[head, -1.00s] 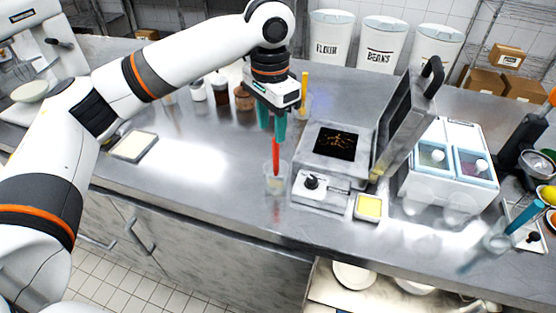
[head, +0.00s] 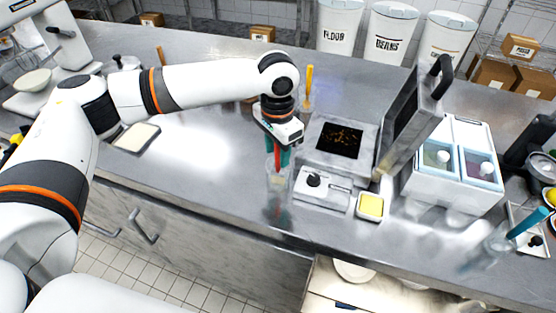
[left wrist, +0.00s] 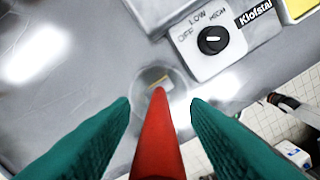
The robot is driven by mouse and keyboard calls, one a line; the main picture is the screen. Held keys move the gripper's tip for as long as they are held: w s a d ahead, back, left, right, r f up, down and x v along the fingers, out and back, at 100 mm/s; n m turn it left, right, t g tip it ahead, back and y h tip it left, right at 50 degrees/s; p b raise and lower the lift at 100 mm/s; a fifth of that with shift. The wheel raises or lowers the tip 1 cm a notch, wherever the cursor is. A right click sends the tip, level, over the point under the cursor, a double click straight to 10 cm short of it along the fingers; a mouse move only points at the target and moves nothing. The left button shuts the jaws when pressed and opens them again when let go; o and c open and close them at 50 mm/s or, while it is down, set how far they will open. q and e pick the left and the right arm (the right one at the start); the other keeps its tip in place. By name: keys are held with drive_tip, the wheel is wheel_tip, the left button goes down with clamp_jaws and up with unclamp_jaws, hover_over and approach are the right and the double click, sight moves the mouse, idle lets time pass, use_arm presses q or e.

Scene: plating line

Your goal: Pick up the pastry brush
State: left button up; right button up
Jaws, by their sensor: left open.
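The pastry brush has a red handle (head: 277,157) and stands in a clear glass (head: 278,180) on the steel counter, left of the griddle. My left gripper (head: 278,164) points down over the glass, its teal fingers open on either side of the handle. In the left wrist view the red handle (left wrist: 158,145) rises between the two open fingers (left wrist: 160,103), with a gap visible on both sides near the tips. Pale yellowish bristles show in the glass (left wrist: 165,82). My right gripper is not in view.
A griddle (head: 310,160) with a control knob and raised lid stands right of the glass. A yellow-filled dish (head: 370,206) sits at its front corner. A yellow-handled tool (head: 308,80) stands behind. A white two-well container (head: 450,185) is farther right.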

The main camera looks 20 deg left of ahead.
use_arm(q)
drive_tip(key=shift+w+f, duration=0.1)
drive_tip(key=shift+f, duration=0.6)
clamp_jaws()
